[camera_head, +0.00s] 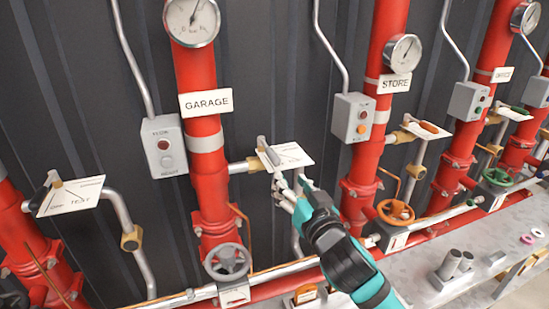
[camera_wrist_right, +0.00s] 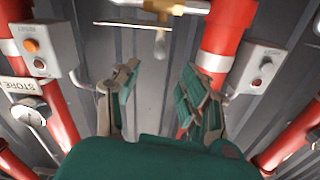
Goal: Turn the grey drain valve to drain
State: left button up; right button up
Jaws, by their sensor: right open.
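The grey drain valve (camera_head: 265,147) is a short grey lever on a white dial plate (camera_head: 290,155), on a branch of the GARAGE riser. Its lever stands up toward the left end of the plate. The plate's markings are too small to read. My right gripper (camera_head: 291,190) is open and empty just below and in front of the plate, apart from the lever. In the right wrist view, the lever (camera_wrist_right: 160,45) shows beyond the gap between my spread fingers (camera_wrist_right: 157,85), below a brass fitting (camera_wrist_right: 160,6). My left gripper is out of view.
A grey handwheel (camera_head: 228,261) sits low on the GARAGE riser (camera_head: 196,85). A grey switch box (camera_head: 163,146) is left of it. The STORE riser (camera_head: 385,40) and orange wheel (camera_head: 396,213) stand right of my arm. A metal bench (camera_head: 430,265) lies at lower right.

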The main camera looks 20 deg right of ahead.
aim_at(278, 164)
jog(key=w+p, duration=0.1)
jog(key=w, duration=0.4)
jog(key=w+p, duration=0.1)
jog(key=w, duration=0.5)
jog(key=shift+a, duration=0.2)
grip_shut()
